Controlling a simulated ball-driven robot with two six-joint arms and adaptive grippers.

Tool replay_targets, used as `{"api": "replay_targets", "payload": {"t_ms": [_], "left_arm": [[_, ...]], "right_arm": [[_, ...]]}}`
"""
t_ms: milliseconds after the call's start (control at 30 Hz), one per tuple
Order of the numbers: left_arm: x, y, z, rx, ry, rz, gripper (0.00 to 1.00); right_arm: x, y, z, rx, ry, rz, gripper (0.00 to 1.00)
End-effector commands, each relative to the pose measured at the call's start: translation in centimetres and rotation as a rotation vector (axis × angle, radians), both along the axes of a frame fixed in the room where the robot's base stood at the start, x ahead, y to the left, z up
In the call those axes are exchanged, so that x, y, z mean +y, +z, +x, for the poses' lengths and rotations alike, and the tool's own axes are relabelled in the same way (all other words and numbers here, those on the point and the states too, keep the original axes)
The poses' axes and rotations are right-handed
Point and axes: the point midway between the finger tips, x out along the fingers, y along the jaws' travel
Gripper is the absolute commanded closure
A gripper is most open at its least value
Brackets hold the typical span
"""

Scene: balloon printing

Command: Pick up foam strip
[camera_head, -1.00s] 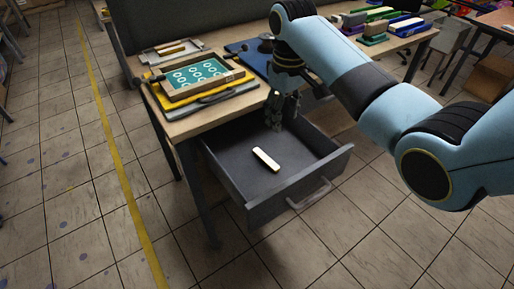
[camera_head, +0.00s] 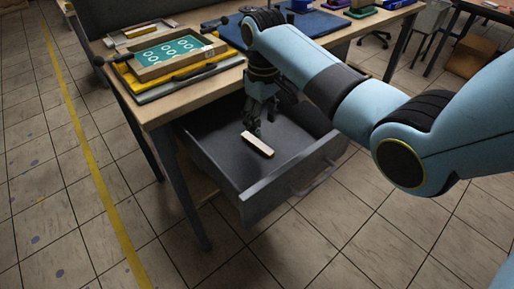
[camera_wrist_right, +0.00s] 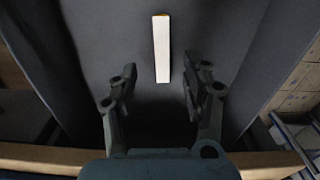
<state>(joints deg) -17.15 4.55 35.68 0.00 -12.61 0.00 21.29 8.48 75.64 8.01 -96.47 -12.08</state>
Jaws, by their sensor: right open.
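The foam strip (camera_head: 258,145) is a small cream-white bar lying flat on the floor of the open grey drawer (camera_head: 205,160). In the right wrist view the foam strip (camera_wrist_right: 161,48) lies lengthwise, ahead of the fingertips and roughly centred between them. My right gripper (camera_head: 252,125) reaches down into the drawer just behind the strip. In the wrist view its two fingers (camera_wrist_right: 160,84) are spread apart, with nothing held between them. The strip's near end comes close to the level of the fingertips. My left gripper is not in view.
The drawer walls stand around the gripper, with the front panel and handle (camera_head: 318,180) toward the camera. Above is the wooden tabletop (camera_head: 160,112), with a green patterned frame (camera_head: 175,54) and a blue mat (camera_head: 310,22). Tiled floor surrounds the desk.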

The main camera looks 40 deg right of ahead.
Motion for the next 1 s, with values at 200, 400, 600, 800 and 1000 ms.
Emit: {"api": "replay_targets", "payload": {"t_ms": [200,400,600,800,1000], "left_arm": [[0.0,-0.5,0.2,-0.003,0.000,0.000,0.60],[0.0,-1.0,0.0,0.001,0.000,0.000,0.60],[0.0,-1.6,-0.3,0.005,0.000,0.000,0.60],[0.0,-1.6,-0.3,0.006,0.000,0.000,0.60],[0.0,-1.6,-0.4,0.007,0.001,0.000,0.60]], "right_arm": [[0.0,-2.8,0.0,0.000,0.000,0.000,0.52],[0.2,-5.1,0.2,0.002,0.001,0.000,0.52],[0.3,-7.9,0.2,0.002,0.001,0.000,0.52],[0.3,-8.1,0.3,-0.001,0.001,-0.001,0.52],[0.3,-8.1,0.3,-0.001,0.001,-0.001,0.68]]}}
